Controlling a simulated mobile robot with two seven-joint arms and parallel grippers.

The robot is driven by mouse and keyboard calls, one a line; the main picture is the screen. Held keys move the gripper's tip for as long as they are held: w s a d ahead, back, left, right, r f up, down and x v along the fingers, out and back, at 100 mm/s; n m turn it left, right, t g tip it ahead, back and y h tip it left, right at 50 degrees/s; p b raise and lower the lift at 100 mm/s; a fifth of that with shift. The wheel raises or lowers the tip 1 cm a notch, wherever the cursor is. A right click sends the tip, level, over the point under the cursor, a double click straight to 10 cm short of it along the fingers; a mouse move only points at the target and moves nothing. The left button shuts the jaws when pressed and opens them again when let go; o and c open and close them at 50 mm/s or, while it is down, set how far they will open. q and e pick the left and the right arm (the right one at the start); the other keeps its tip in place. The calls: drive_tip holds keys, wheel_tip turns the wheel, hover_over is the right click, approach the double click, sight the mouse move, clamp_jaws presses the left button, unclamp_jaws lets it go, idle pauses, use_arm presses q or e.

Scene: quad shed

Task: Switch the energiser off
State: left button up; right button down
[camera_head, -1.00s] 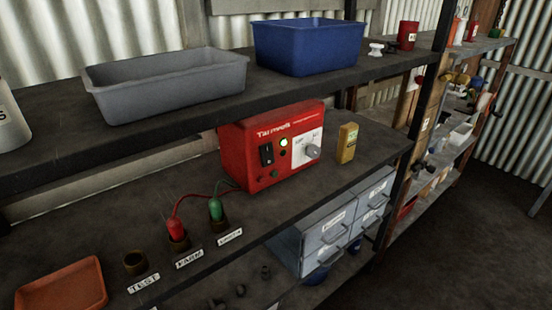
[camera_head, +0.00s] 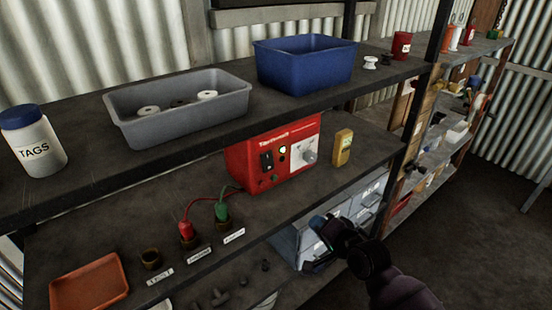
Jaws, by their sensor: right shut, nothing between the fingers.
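The red energiser (camera_head: 285,172) stands on the middle shelf (camera_head: 150,215), under the upper shelf. Its front carries a black rocker switch (camera_head: 267,161), a lit green lamp (camera_head: 283,150) and a pale round dial (camera_head: 310,156). A red lead (camera_head: 186,229) and a green lead (camera_head: 222,210) run from it into sockets on the shelf. My right gripper (camera_head: 318,222) is shut and empty. It shows in front of the grey drawers, below and right of the energiser and apart from it. My left gripper is not in view.
A yellow handheld device (camera_head: 342,147) stands right of the energiser. The upper shelf (camera_head: 80,185) overhangs, bearing a grey tub (camera_head: 180,125), a blue tub (camera_head: 330,70) and a tags jar (camera_head: 40,150). An orange tray (camera_head: 90,283) sits at lower left. Drawers (camera_head: 365,203) stand below.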

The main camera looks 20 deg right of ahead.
sight(269, 166)
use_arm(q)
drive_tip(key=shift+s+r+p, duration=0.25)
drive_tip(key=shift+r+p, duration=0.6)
use_arm(e)
drive_tip(key=w+a+r+m+y, duration=0.1)
drive_tip(key=w+r+m, duration=0.2)
drive_tip(key=w+r, duration=0.2)
wheel_tip(269, 166, up, 3)
drive_tip(key=shift+r+m+y, duration=0.2)
drive_tip(key=shift+m+y, duration=0.1)
drive_tip(key=shift+w+a, duration=0.1)
drive_tip(key=shift+w, duration=0.05)
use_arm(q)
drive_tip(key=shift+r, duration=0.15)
use_arm(e)
drive_tip(key=x, duration=1.3)
drive_tip(key=shift+w+r, duration=0.1)
drive_tip(key=shift+w, duration=0.3)
drive_tip(key=shift+w+a+f+t+b, duration=0.2)
drive_tip(key=shift+t+b, duration=0.4)
drive_tip(key=shift+b, duration=0.55)
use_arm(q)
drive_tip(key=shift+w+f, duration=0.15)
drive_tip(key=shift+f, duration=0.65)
use_arm(e)
drive_tip(key=shift+r, duration=0.3)
